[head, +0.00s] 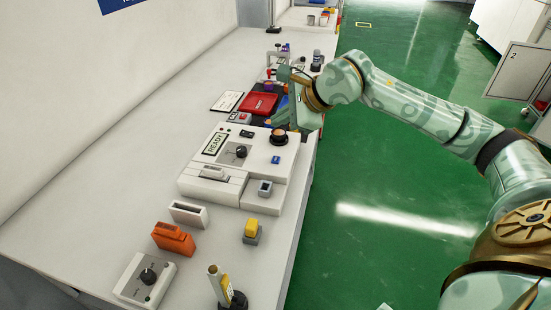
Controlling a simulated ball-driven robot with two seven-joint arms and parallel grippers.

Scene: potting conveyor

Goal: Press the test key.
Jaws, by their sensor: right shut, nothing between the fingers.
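A white tester (235,160) sits on the bench with a label reading READY, a black dial (241,152), a round dark socket with an orange top (279,136) and a small blue key (276,160). No key label is readable, so I cannot tell which one is the test key. My right gripper (287,114) is shut and empty, above the bench just beyond the tester's far right corner, apart from the keys. My left gripper is out of view.
A yellow-topped block (251,226), an orange device (173,238), a white holder (188,213), a dial box (145,279) and a pen in a stand (220,283) stand nearer. A red case (259,103) lies beyond. The bench's left side is clear.

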